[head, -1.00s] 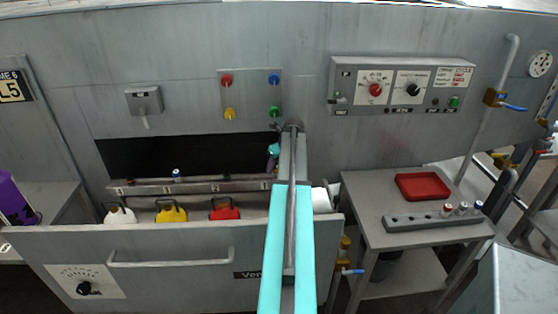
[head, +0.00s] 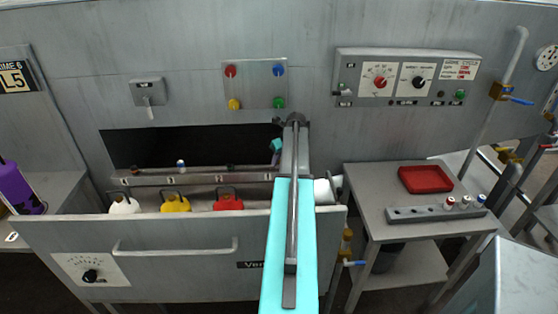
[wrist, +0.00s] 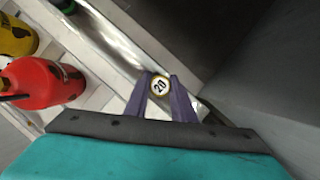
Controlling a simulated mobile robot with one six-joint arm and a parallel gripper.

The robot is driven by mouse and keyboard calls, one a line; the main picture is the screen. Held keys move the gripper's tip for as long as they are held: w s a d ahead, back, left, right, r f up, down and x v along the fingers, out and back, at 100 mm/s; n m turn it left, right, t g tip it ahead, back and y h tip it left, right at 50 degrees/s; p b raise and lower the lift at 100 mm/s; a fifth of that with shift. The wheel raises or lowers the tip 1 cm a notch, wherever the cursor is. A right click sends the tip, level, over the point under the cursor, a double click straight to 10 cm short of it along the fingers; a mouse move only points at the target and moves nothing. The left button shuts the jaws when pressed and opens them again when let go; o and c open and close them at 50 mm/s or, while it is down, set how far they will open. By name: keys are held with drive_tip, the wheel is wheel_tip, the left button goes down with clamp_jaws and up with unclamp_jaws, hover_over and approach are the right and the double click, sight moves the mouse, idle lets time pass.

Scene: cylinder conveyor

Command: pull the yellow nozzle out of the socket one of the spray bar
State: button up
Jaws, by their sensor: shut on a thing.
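My gripper (wrist: 160,97) is shut, its two purple fingers on either side of a small round nozzle with a yellowish rim and a "20" on its face (wrist: 160,85). I take this to be the yellow nozzle. In the head view the teal part of my gripper (head: 277,146) is by the right end of the dark opening, and the held nozzle cannot be made out. The spray bar (head: 205,179), with numbered sockets, runs along the opening. In the wrist view I cannot tell whether the nozzle is still seated in a socket.
A blue-topped nozzle (head: 181,166) stands on the bar. White (head: 125,206), yellow (head: 176,204) and red (head: 229,203) jugs stand in the drawer below. A red tray (head: 425,179) and a grey rack (head: 420,216) are on the right table. Grey walls are close to the gripper.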

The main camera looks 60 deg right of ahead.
clamp_jaws()
drive_tip(key=shift+r+p, duration=1.55)
drive_tip(key=shift+r, duration=0.2)
idle(1.0)
drive_tip(key=shift+r+p, duration=0.8)
drive_tip(key=shift+r, duration=0.45)
drive_tip(key=shift+r+p, duration=0.75)
drive_tip(key=shift+r, duration=0.5)
drive_tip(key=shift+r+p, duration=0.8)
drive_tip(key=shift+r, duration=0.45)
